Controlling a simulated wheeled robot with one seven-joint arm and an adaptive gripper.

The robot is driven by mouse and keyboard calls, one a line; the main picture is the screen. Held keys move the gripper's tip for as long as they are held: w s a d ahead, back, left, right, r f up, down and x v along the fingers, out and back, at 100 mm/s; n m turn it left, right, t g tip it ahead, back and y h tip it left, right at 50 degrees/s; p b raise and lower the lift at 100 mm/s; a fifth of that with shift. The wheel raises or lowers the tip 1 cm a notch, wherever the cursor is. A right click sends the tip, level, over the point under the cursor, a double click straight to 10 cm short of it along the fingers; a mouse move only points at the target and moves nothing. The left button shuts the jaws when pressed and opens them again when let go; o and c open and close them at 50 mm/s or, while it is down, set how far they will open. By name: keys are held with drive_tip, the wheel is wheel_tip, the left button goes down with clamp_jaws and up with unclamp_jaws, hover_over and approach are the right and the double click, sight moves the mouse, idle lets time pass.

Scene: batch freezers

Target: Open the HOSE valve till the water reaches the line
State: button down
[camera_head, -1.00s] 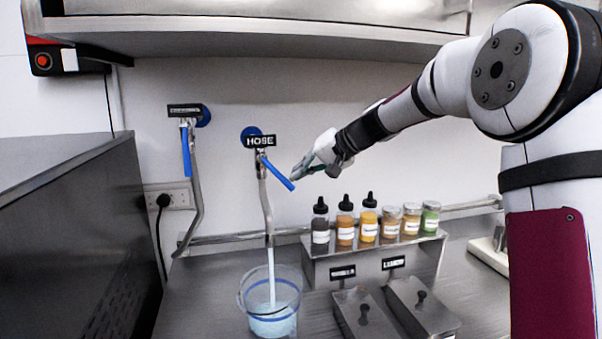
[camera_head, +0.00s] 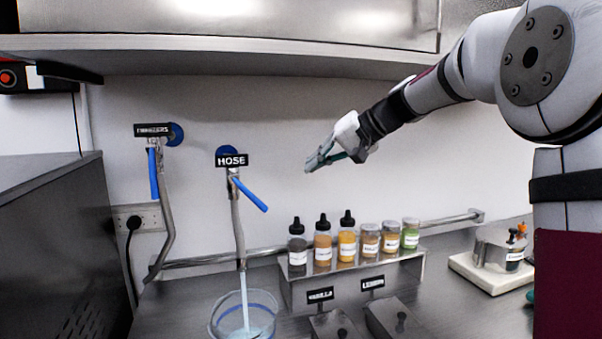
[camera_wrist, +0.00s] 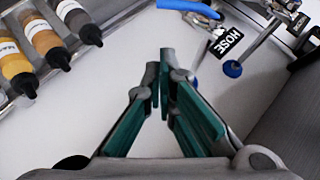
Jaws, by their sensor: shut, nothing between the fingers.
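The HOSE valve's blue lever (camera_head: 249,194) slants down to the right below the black HOSE label (camera_head: 232,160). The metal hose pipe (camera_head: 239,235) runs down from it, and a pale stream of water (camera_head: 244,300) falls into a clear bucket (camera_head: 214,322) with a blue band. The bucket is cut off by the lower edge, so the water level against any line is hard to tell. My gripper (camera_head: 312,165) is shut and empty, in the air to the right of the lever and apart from it. In the wrist view, my gripper (camera_wrist: 163,70) is below the lever (camera_wrist: 189,7) and HOSE label (camera_wrist: 228,42).
A second valve with a hanging blue lever (camera_head: 153,173) is at the left. Several bottles and jars (camera_head: 322,242) stand on a metal rack (camera_head: 425,268) below my gripper. A dark metal cabinet (camera_head: 55,240) is at left. The wall around my gripper is clear.

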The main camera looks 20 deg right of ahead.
drive_tip(key=s+a+f+n+g+h, duration=0.1)
drive_tip(key=s+a+f+h, duration=0.2)
drive_tip(key=s, duration=0.6)
drive_tip(key=s+a+f+g+h, duration=0.15)
drive_tip(key=s+a, duration=0.25)
drive_tip(key=s, duration=0.6)
drive_tip(key=s+d+f+n+h, duration=0.1)
drive_tip(key=s+f, duration=0.4)
drive_tip(key=s, duration=0.4)
drive_tip(key=s+d+f+n+h, duration=0.1)
drive_tip(key=s+f+h, duration=0.1)
drive_tip(key=s+f, duration=0.3)
drive_tip(key=s, duration=0.4)
drive_tip(key=shift+f, duration=0.3)
drive_tip(key=c, duration=2.4)
unclamp_jaws()
drive_tip(key=shift+s+d+g, duration=0.1)
drive_tip(key=shift+g, duration=0.15)
